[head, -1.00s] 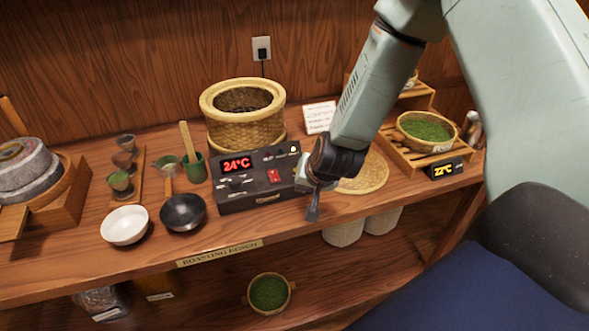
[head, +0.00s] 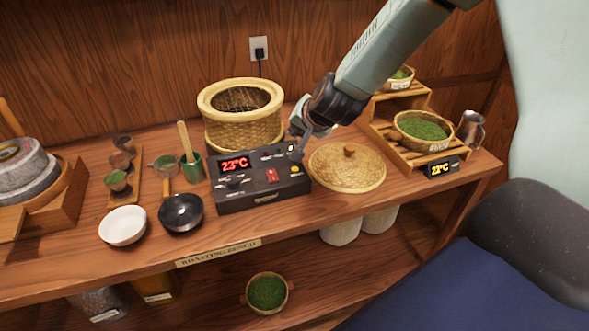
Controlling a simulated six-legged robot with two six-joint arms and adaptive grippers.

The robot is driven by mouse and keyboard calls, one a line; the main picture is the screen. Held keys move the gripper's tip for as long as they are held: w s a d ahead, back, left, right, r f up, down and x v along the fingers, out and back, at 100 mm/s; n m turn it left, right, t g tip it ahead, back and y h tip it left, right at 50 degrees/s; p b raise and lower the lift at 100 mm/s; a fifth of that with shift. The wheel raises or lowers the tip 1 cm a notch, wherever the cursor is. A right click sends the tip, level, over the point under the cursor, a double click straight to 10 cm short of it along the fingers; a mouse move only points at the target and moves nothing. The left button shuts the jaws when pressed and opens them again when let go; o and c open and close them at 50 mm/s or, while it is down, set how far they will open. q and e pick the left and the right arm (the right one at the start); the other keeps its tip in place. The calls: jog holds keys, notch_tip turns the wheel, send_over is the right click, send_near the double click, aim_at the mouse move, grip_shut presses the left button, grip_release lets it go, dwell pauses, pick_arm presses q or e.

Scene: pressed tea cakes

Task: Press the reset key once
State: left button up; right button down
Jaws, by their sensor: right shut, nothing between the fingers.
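The black control box (head: 240,201) stands on the bench with a red 23°C display (head: 235,163). On its top are a dark knob (head: 235,183), a red switch (head: 272,175) and a yellow round button (head: 295,169) near the right edge. The labels are too small to read, so I cannot tell which control is the reset key. My right gripper (head: 299,153) is shut and empty, tips pointing down at the box's rear right corner, behind the yellow button. I cannot tell whether the tips touch the box. My left gripper is not in view.
A woven basket (head: 270,131) stands behind the box. A round woven lid (head: 345,181) lies right of it. A black pan (head: 181,216) and white bowl (head: 122,226) are left. A wooden rack (head: 400,158) with a tea basket (head: 424,142) stands right.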

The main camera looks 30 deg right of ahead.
aim_at(297, 171)
notch_tip(297, 171, down, 4)
jog(key=b, duration=0.4)
jog(key=shift+f, duration=0.2)
notch_tip(297, 171, down, 3)
jog(key=b, duration=0.3)
jog(key=shift+d+f, duration=0.1)
jog(key=shift+f+b, duration=0.65)
jog(key=shift+b, duration=0.05)
jog(key=shift+r, duration=0.1)
dwell(0.3)
